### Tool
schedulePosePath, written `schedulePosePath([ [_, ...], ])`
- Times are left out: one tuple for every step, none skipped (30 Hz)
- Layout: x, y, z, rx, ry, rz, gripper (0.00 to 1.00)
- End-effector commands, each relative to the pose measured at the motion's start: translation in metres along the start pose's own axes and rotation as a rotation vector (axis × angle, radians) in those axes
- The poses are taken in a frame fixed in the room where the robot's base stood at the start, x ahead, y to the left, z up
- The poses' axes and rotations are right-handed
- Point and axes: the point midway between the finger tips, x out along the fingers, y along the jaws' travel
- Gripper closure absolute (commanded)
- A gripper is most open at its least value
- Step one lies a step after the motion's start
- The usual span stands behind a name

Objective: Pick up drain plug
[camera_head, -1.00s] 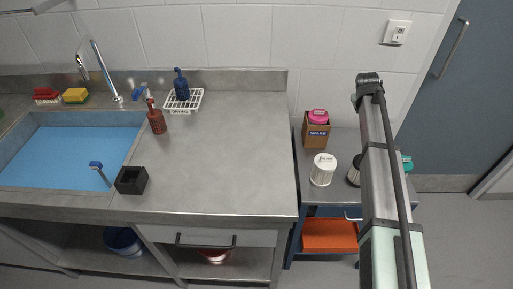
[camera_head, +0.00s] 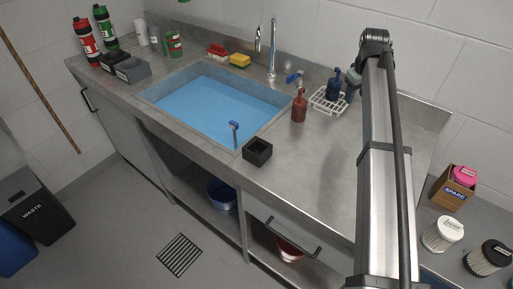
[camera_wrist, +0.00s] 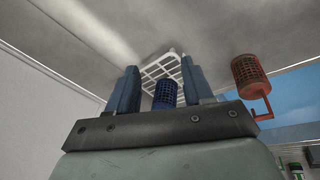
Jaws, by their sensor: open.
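A blue-topped thin stem (camera_head: 234,130) stands at the near right corner of the water-filled sink (camera_head: 172,105); it looks like the drain plug, but its lower end is hard to make out. My gripper (camera_wrist: 160,82) is open in the wrist view, its two blue fingers apart. In the head view my gripper is mostly hidden behind my arm, near the white rack (camera_head: 326,104), to the right of the sink and well away from the stem.
A tap (camera_head: 272,50) rises behind the sink. The counter (camera_head: 310,165) in front of the red bottle is clear.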

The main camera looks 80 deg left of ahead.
Motion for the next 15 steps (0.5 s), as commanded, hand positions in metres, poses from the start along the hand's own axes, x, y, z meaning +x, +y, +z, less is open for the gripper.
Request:
schedulePosePath([
  [-0.007,-0.028,-0.023,-0.047,0.004,-0.028,0.49],
  [-0.011,-0.043,-0.034,-0.073,0.005,-0.046,0.49],
  [-0.016,-0.064,-0.048,-0.108,0.006,-0.069,0.49],
  [-0.02,-0.08,-0.058,-0.135,0.006,-0.087,0.49],
  [-0.023,-0.096,-0.067,-0.161,0.007,-0.103,0.49],
  [-0.028,-0.117,-0.078,-0.195,0.005,-0.124,0.49],
  [-0.031,-0.133,-0.085,-0.218,0.004,-0.139,0.49],
  [-0.033,-0.148,-0.092,-0.242,0.002,-0.153,0.49],
  [-0.036,-0.169,-0.1,-0.273,-0.003,-0.169,0.49],
  [-0.038,-0.184,-0.105,-0.294,-0.008,-0.178,0.49],
  [-0.039,-0.2,-0.11,-0.314,-0.014,-0.188,0.49],
  [-0.039,-0.22,-0.115,-0.339,-0.024,-0.197,0.49],
  [-0.038,-0.236,-0.118,-0.357,-0.033,-0.203,0.49],
  [-0.038,-0.251,-0.121,-0.375,-0.042,-0.208,0.49],
  [-0.037,-0.271,-0.124,-0.396,-0.056,-0.212,0.49],
])
